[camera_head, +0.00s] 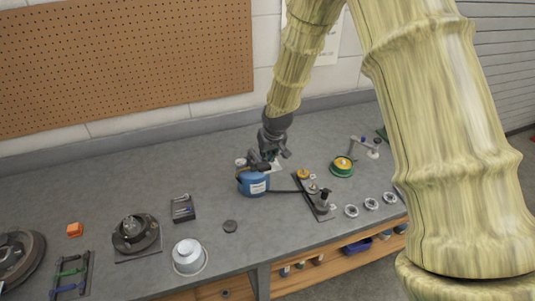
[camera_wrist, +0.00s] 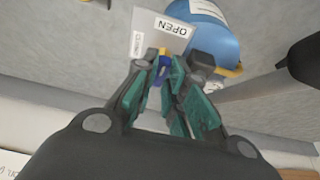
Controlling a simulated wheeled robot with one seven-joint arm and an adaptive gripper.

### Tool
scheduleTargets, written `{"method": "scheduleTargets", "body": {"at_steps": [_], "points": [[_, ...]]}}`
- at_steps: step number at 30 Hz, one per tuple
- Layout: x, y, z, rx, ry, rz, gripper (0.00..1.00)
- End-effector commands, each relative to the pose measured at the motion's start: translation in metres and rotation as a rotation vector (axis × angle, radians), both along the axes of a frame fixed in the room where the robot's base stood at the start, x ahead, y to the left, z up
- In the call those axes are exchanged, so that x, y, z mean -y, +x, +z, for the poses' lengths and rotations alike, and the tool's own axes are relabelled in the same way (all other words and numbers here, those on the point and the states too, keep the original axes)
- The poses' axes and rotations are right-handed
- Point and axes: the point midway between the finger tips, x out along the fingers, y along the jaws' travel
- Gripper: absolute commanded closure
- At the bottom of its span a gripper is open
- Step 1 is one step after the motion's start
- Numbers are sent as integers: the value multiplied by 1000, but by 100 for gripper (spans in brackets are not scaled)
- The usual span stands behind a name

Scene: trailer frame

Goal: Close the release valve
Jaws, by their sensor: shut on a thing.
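The release valve shows in the wrist view as a small blue handle (camera_wrist: 162,70) with a brass-coloured bit above it. A white plate (camera_wrist: 148,38) behind it carries the words OPEN and CLOSE, upside down or turned. The blue tank (camera_wrist: 208,22) is beside the plate; in the head view the blue tank (camera_head: 253,184) stands on the bench. My gripper (camera_wrist: 168,82), with teal finger pads, is shut on the blue handle. In the head view my gripper (camera_head: 270,157) is just behind the tank, and the valve is hidden there. The handle's exact angle is hard to tell.
A dark plate with fittings (camera_head: 316,194) lies right of the tank, joined by a dark hose. A green-and-yellow reel (camera_head: 342,166) and several metal rings stand farther right. A white pot (camera_head: 188,256) and a brake hub (camera_head: 134,232) are at left.

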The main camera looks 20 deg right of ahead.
Motion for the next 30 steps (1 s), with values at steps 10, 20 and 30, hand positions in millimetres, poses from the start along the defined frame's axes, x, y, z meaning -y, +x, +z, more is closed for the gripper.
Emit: {"method": "scheduleTargets", "body": {"at_steps": [10, 20, 30], "points": [[1, 0, 0, 0, 3, 50, 100], [3, 1, 1, 1, 5, 260, 100], [6, 2, 1, 2, 4, 541, 100]]}}
